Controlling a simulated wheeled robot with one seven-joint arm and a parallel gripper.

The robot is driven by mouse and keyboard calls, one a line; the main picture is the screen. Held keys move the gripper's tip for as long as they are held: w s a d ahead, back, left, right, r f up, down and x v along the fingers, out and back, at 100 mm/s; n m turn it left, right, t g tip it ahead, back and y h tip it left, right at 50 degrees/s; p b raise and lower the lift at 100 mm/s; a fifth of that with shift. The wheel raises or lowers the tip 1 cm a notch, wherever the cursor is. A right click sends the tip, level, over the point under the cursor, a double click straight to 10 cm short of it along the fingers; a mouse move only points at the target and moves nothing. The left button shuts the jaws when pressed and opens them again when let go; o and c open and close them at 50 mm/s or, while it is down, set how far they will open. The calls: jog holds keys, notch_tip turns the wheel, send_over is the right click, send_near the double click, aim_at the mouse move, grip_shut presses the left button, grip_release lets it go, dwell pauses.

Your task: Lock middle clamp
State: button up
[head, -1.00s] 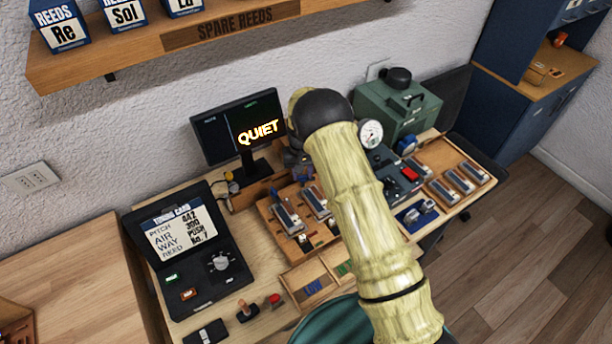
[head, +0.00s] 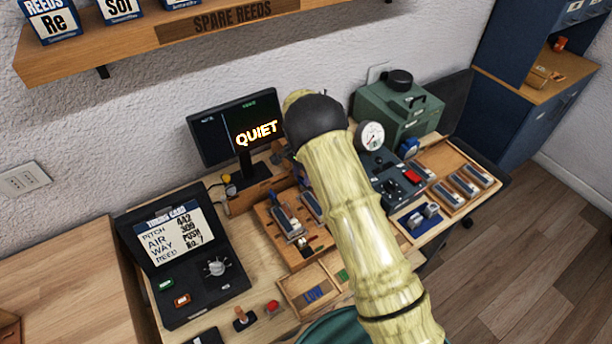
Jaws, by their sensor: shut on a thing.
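The wooden board (head: 268,212) with metal clamp-like bars lies on the workbench, left of my arm. One bar (head: 288,222) at its left is in plain view. A second bar (head: 312,206) beside it is partly covered by my arm. Anything farther right on the board is hidden, so I cannot tell which piece is the middle clamp or whether it is locked. My gripper is hidden behind my own arm, and so is whatever it touches.
A monitor (head: 237,128) reading "QUIET" stands behind the board. A black tuning-card case (head: 183,290) is at left. A green machine (head: 395,108) with a gauge (head: 370,136) and a tray of bars (head: 448,158) are at right. A small divided tray (head: 290,284) is in front.

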jog(key=shift+w+r+m, duration=0.2)
jog(key=shift+m, duration=1)
jog(key=shift+a, duration=0.1)
jog(key=o, duration=0.9)
jog(key=shift+c, duration=0.2)
jog(key=shift+o, duration=0.6)
jog(key=shift+f, duration=0.1)
jog(key=shift+s, duration=0.1)
notch_tip(320, 180, up, 17)
jog(key=b, duration=0.3)
jog(key=shift+r, duration=0.2)
